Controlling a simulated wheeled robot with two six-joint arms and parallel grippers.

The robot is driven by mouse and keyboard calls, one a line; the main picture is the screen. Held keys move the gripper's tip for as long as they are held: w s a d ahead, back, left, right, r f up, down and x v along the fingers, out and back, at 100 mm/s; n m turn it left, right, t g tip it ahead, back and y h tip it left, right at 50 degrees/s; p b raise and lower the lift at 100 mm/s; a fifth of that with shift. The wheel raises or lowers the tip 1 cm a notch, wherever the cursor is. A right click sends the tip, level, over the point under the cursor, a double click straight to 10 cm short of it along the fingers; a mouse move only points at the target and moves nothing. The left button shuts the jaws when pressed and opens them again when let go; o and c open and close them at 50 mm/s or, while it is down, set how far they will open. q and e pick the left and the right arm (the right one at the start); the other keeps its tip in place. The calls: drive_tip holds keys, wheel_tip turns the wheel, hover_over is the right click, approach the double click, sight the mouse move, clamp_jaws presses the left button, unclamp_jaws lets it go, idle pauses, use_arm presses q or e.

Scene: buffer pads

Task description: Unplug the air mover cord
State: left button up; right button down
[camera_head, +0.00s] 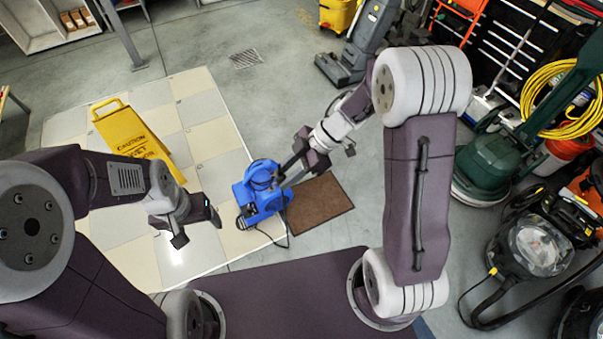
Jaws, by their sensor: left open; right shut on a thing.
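The blue air mover (250,207) stands on the edge of the tiled floor section, near the middle of the view. Its black cord (284,238) hangs down its right side and loops on the floor. My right gripper (279,178) reaches in from the right to the air mover's upper right side and is shut, apparently on the cord there. The held part is small and mostly hidden by the fingers. My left gripper (200,227) is open and empty, left of the air mover and apart from it.
A yellow caution sign (130,135) lies on the tiles at upper left. A brown mat (318,203) lies right of the air mover. Floor machines, including a green one (490,160), and a yellow hose (560,100) crowd the right. Grey floor behind the air mover is clear.

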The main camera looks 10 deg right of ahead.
drive_tip(key=shift+r, duration=0.1)
drive_tip(key=d+r+m, duration=0.1)
drive_tip(key=s+d+r+m+t, duration=0.1)
drive_tip(key=d+r+m+t, duration=0.1)
drive_tip(key=r, duration=0.1)
drive_tip(key=shift+s+d+r, duration=0.1)
drive_tip(key=shift+s, duration=0.3)
drive_tip(key=shift+w, duration=0.15)
drive_tip(key=w+a+m+t+h, duration=0.1)
drive_tip(key=w+a+m+t, duration=0.2)
drive_tip(key=w+a+m, duration=0.2)
drive_tip(key=w+a, duration=0.1)
drive_tip(key=a, duration=0.2)
drive_tip(key=shift+w+a+h, duration=0.15)
drive_tip(key=shift+w+h, duration=0.1)
drive_tip(key=shift+h, duration=0.05)
